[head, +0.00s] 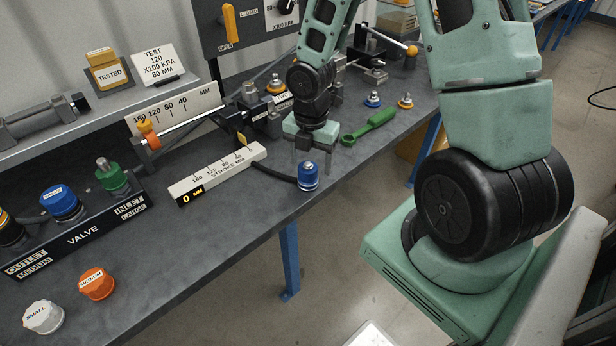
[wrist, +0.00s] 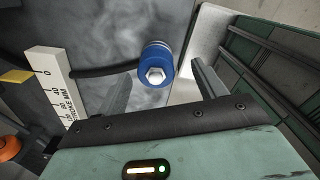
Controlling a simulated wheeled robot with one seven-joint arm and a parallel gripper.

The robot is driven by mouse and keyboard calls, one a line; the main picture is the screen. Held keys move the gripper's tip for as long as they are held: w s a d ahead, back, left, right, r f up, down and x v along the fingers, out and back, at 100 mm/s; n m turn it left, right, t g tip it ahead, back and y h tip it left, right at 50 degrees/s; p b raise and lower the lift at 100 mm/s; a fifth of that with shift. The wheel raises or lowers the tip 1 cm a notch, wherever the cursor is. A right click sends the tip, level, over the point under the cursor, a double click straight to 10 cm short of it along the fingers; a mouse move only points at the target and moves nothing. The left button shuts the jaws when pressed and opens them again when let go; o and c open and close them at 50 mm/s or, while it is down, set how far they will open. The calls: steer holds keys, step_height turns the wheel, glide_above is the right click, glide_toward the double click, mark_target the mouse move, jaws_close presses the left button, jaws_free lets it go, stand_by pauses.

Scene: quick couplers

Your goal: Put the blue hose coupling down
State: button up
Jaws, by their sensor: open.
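The blue hose coupling (head: 308,176) stands upright on the grey bench top (head: 235,215), close to its front edge. A black hose (head: 270,172) runs from it to the left. In the wrist view the coupling (wrist: 157,66) shows its blue ring and a bright hex end. My gripper (head: 313,168) is open, with its fingers pointing down around the coupling's place. In the wrist view the two fingers (wrist: 161,85) are spread wide, with the coupling between and just beyond their tips. I cannot tell whether either finger touches it.
A white stroke scale (head: 218,174) lies left of the coupling. A green wrench (head: 368,127) and two small couplings (head: 373,99) (head: 405,101) lie behind to the right. Orange (head: 97,284) and white (head: 43,316) caps stand front left. The bench's front edge is close to the coupling.

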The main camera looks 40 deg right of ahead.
mark_target(308, 167)
steer(key=f, duration=0.5)
steer(key=shift+w+a, duration=0.15)
steer(key=shift+w, duration=0.15)
